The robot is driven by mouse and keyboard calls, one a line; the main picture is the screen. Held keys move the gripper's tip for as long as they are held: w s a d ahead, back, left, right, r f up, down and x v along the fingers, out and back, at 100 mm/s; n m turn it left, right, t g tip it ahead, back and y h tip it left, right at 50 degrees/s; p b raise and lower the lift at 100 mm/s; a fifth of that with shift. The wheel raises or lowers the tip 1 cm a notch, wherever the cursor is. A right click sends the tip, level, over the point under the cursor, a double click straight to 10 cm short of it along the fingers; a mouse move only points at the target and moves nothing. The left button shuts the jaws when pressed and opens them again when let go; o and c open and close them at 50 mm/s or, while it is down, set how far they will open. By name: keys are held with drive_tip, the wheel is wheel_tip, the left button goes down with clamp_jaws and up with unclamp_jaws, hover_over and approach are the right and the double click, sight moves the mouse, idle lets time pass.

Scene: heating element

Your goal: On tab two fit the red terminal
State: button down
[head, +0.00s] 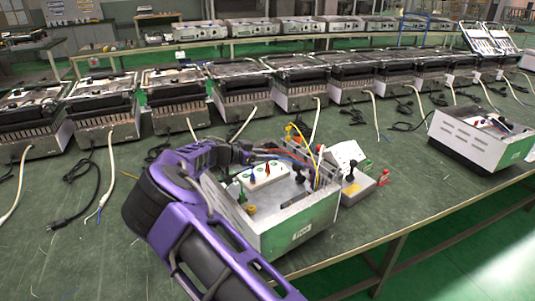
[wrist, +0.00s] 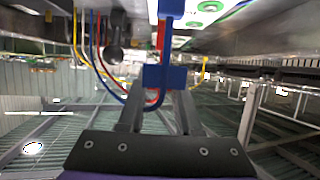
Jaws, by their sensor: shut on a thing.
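An open white and green heater housing (head: 300,225) stands on the bench in the head view. In it is a white terminal block (head: 264,177) with small green, blue and red pieces on top. In the wrist view my gripper (wrist: 161,100) is shut at a blue piece (wrist: 165,77), where a red lead (wrist: 161,35) and a blue lead run close together. I cannot tell which lead is gripped. The red terminal and tab two cannot be told apart clearly.
A small white box (head: 350,175) with black and red knobs stands right of the housing. Yellow, red and blue wires arch over its back. Another open housing (head: 485,135) is at the right. A row of heaters with loose cables lines the back.

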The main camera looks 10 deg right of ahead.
drive_tip(key=shift+f, duration=0.55)
drive_tip(key=c, duration=0.5)
unclamp_jaws()
drive_tip(key=shift+a, duration=0.1)
drive_tip(key=p+v, duration=0.1)
drive_tip(key=v, duration=1.6)
drive_tip(key=shift+s+a+r, duration=0.1)
